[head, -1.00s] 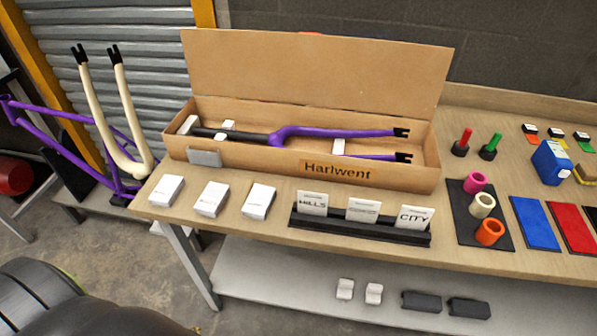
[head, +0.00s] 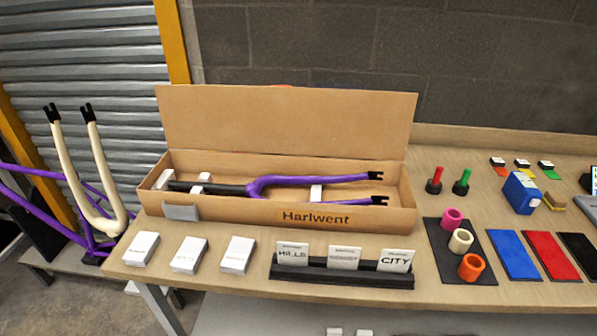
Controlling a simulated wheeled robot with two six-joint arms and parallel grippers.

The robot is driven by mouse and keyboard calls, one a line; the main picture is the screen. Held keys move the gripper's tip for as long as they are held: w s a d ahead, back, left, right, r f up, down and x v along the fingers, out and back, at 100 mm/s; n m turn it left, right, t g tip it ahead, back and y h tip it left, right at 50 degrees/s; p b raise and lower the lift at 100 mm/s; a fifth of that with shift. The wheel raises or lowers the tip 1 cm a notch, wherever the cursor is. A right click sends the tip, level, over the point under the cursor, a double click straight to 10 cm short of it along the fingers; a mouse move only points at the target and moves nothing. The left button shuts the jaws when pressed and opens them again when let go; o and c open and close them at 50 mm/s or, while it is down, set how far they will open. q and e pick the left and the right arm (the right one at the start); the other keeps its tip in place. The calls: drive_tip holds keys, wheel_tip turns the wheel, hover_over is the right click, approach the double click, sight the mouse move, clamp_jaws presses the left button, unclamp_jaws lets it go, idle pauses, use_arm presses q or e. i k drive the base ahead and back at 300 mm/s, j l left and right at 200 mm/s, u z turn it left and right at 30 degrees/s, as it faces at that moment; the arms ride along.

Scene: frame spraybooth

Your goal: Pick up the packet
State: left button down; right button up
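Several small white packets lie in a row along the front left of the bench: a left one (head: 141,249), a middle one (head: 189,254) and a right one (head: 238,255). Their print is too small to read, and I cannot tell which one is the packet meant. Behind them an open cardboard box (head: 240,213) marked "Harlwent" holds a purple fork (head: 300,181) with white blocks around it. Neither of my grippers shows in the head view.
A black holder (head: 340,275) with cards, one reading "CITY", stands right of the packets. Further right are a dark mat (head: 444,262) with coloured tubes, blue (head: 514,255) and red (head: 552,256) panels, and a blue box (head: 521,193). A cream fork (head: 98,190) stands left of the bench.

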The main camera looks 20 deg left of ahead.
sight(190, 254)
drive_tip(key=u, duration=1.4)
